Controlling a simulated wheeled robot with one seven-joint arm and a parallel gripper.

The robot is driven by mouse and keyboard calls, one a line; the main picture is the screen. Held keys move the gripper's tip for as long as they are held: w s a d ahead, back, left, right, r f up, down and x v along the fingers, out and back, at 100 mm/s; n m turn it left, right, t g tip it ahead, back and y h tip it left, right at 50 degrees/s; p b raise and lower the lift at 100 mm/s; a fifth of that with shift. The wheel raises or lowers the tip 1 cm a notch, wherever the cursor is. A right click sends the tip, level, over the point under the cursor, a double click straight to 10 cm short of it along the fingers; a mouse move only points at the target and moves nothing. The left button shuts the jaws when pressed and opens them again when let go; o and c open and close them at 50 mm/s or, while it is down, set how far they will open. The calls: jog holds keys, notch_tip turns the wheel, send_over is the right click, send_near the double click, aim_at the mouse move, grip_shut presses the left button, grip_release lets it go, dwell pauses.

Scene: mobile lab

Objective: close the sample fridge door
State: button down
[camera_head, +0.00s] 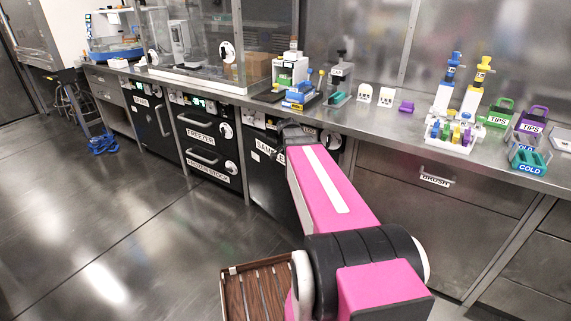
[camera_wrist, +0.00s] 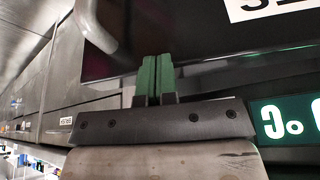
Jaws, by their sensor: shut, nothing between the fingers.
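The sample fridge (camera_head: 262,180) is a dark unit under the counter, partly hidden behind my arm, with a white label at its top. In the wrist view its dark door (camera_wrist: 215,45) fills the upper part, with a grey bar handle (camera_wrist: 95,25) and part of an upside-down white label. A green lit display (camera_wrist: 290,120) shows at the right. My gripper (camera_wrist: 155,75) has its green fingers shut together and empty, close to the door's edge. I cannot tell whether they touch it. In the head view the fingers are hidden, and how far the door stands open is unclear.
A freezer (camera_head: 208,140) with handled drawers stands left of the fridge; steel drawers (camera_head: 440,200) are to the right. The counter (camera_head: 385,122) above holds racks, bottles and boxes. A slatted wooden tray (camera_head: 258,290) is at the front.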

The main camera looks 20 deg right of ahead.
jog(key=w+d, duration=0.3)
jog(key=d, duration=0.3)
jog(key=shift+w, duration=0.2)
jog(key=shift+s, duration=0.1)
